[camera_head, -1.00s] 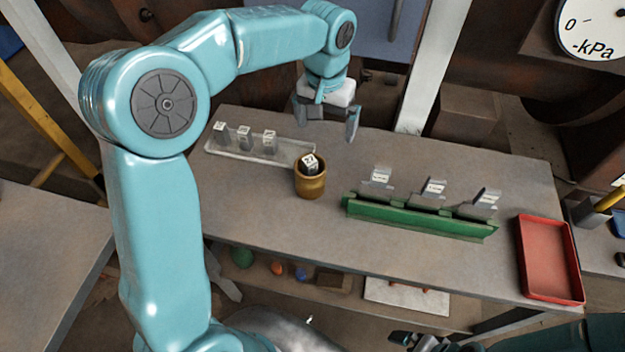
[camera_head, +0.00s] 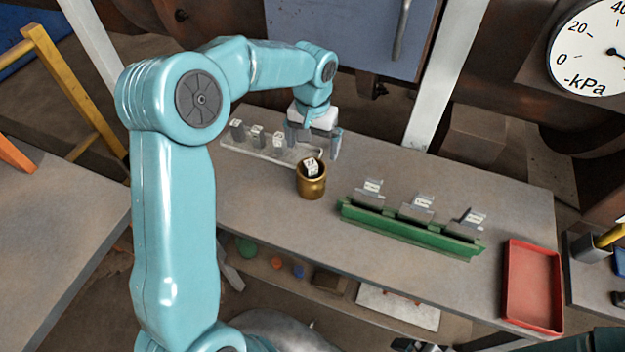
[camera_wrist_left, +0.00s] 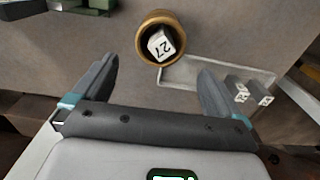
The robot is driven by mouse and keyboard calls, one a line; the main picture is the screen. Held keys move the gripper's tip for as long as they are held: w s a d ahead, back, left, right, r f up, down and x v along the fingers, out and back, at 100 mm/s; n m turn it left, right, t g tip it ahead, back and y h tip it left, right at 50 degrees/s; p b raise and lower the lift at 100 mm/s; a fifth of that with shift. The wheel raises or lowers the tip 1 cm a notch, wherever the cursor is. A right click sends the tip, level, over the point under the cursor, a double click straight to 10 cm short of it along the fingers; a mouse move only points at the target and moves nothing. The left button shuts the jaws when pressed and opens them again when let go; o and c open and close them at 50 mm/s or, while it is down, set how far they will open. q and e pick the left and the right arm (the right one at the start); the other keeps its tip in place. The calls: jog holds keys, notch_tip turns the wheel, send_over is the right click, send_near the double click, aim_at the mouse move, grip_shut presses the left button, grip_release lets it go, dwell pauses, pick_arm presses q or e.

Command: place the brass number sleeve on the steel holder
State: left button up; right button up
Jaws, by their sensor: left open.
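A brass sleeve (camera_head: 311,186), round and open at the top, stands upright on the table; a block marked 27 (camera_head: 311,167) sits inside it. The left wrist view also shows the sleeve (camera_wrist_left: 142,30) and block (camera_wrist_left: 161,45). My left gripper (camera_head: 313,150) is open and empty, behind the sleeve; in the wrist view the sleeve lies beyond its fingertips (camera_wrist_left: 155,75), apart from them. Three grey steel holders with white labels stand on a green rail (camera_head: 408,229), including a middle one (camera_head: 416,207); I cannot tell which the task means. My right gripper (camera_head: 415,346) barely shows at the bottom edge.
A pale tray (camera_head: 262,152) with three small grey blocks lies left of the sleeve, close to my left gripper. A red tray (camera_head: 533,285) is at the table's right end. The table is clear between sleeve and rail.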

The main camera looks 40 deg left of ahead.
aim_at(312, 160)
pick_arm(q)
notch_tip(312, 160, down, 6)
jog(key=shift+s+d+r+p, duration=0.1)
jog(key=shift+s+p, duration=0.05)
jog(key=shift+p, duration=0.2)
jog(key=shift+f, duration=0.25)
jog(key=f, duration=0.1)
jog(key=f+p, duration=0.1)
jog(key=f, duration=0.1)
jog(key=f+p, duration=0.1)
jog(key=shift+s+f, duration=0.25)
jog(key=shift+s, duration=0.05)
jog(key=shift+w+f, duration=0.15)
jog(key=shift+f, duration=0.15)
jog(key=c, duration=1.4)
jog(key=shift+r, duration=0.15)
jog(key=shift+c, duration=0.2)
jog(key=shift+r, duration=0.5)
notch_tip(312, 160, up, 19)
jog(key=b, duration=0.2)
jog(key=shift+b, duration=0.3)
